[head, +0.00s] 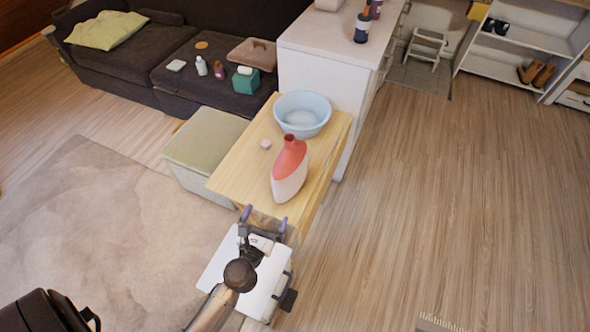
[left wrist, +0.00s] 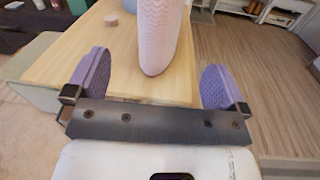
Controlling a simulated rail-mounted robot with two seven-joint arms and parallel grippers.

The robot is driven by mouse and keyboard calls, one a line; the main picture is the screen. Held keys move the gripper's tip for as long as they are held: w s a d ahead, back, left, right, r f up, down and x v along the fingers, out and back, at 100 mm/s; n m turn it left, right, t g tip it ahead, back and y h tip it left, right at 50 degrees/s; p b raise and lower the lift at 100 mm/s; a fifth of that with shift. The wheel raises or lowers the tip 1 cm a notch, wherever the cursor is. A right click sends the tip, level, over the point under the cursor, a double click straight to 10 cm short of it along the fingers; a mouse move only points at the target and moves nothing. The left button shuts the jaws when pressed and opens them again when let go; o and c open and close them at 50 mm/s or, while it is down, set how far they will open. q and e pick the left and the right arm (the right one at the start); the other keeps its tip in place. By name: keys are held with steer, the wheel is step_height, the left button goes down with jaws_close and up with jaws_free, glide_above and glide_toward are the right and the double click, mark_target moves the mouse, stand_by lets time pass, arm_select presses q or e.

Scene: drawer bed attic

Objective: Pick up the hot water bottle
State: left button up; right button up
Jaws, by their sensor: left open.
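The hot water bottle (head: 289,176) has a red neck and shoulder and a pale pink, zigzag-textured lower body. It is on the light wooden table (head: 240,165), its lower end toward my left gripper. My left gripper (head: 264,220) is open at the table's near edge, just short of the bottle. In the left wrist view, the bottle's pink lower end (left wrist: 160,38) lies beyond and between the two purple finger pads of the gripper (left wrist: 156,80), apart from both. Its red top is out of that view. My right gripper is not in view.
A blue basin (head: 302,113) stands behind the bottle, and a small pinkish round item (head: 265,144) lies to its left. A green-topped storage stool (head: 205,140) is left of the table, a white cabinet (head: 325,75) behind. Open wood floor (head: 460,190) lies to the right.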

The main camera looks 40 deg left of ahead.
mark_target(280, 185)
arm_select(q)
steer(key=shift+n, duration=0.5)
steer(key=p+x, duration=0.1)
steer(key=x, duration=0.7)
steer(key=shift+w+a, duration=0.1)
steer(key=shift+w, duration=0.2)
steer(key=shift+x, duration=2.65)
steer(key=shift+r, duration=0.2)
steer(key=shift+c, duration=0.3)
steer(key=c, duration=1.1)
